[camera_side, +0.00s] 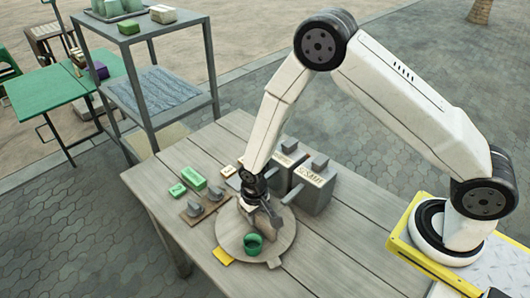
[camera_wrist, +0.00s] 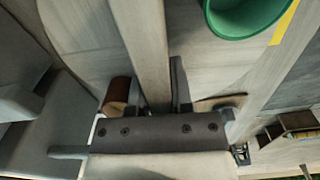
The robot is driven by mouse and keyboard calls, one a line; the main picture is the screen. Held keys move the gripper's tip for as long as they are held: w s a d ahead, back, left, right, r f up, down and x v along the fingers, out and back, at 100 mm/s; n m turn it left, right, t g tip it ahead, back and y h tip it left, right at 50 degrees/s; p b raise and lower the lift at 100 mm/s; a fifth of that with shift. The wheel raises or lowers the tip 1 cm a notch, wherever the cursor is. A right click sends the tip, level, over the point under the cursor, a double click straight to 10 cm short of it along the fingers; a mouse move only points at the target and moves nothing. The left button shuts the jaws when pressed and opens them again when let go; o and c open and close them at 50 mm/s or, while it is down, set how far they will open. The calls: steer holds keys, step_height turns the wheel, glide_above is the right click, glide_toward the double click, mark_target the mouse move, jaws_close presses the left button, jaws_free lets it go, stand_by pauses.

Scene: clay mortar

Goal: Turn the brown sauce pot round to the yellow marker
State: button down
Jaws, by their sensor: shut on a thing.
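A round turntable (camera_side: 228,232) lies on the wooden table, and its disc also fills much of the wrist view (camera_wrist: 80,35). A green pot (camera_side: 253,243) stands on it near the front, also at the top of the wrist view (camera_wrist: 245,15). A brown pot (camera_wrist: 118,90) shows beside my left finger, partly hidden; in the side view I cannot make it out. The yellow marker (camera_side: 222,256) is at the disc's front left edge (camera_wrist: 284,22). My gripper (camera_side: 265,215) is low over the disc, its fingers (camera_wrist: 156,92) shut on an upright wooden bar (camera_wrist: 146,40) across it.
A grey box with lettering (camera_side: 315,190) stands behind the disc, close to my arm. Green blocks (camera_side: 193,178) and a small board with grey pieces (camera_side: 190,216) lie to the left. A metal shelf (camera_side: 148,37) stands behind the table. The table's right front is clear.

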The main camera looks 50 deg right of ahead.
steer(key=shift+n, duration=14.1)
steer(key=c, duration=0.5)
jaws_free()
